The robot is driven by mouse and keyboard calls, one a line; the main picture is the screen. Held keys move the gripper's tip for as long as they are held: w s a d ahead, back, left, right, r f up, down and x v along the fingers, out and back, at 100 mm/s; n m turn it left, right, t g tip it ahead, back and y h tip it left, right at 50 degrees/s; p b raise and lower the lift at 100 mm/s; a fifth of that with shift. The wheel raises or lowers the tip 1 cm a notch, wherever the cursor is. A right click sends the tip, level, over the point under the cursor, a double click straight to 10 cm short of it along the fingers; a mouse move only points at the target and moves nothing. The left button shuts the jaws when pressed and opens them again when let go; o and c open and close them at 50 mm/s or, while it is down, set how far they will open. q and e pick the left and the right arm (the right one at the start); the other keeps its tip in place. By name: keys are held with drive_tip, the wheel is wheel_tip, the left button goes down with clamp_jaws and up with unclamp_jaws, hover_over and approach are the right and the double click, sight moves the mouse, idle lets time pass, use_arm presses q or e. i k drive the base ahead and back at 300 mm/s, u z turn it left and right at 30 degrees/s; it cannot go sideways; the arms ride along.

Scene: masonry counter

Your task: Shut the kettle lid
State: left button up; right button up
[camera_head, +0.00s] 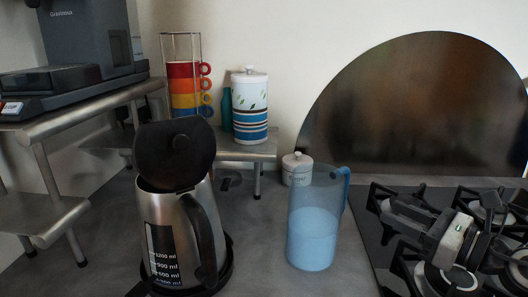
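The kettle (172,235) stands on its dark base at the front left, a steel body with a black handle on its right side and volume marks on its front. Its black lid (174,155) is open, tilted up above the kettle's mouth. My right gripper (392,208) is at the right, above the gas hob, well apart from the kettle and pointing left. I see nothing held in it, but the gap between its fingers is not clear. My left gripper is not in view.
A blue translucent jug (313,235) stands right of the kettle, between it and the gas hob (370,225). A small white lidded jar (297,169) is behind. A low shelf (255,151) holds stacked cups (186,88) and a striped canister (250,115). A coffee machine (90,40) is upper left.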

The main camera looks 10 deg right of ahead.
sight(175, 154)
drive_tip(key=k, duration=1)
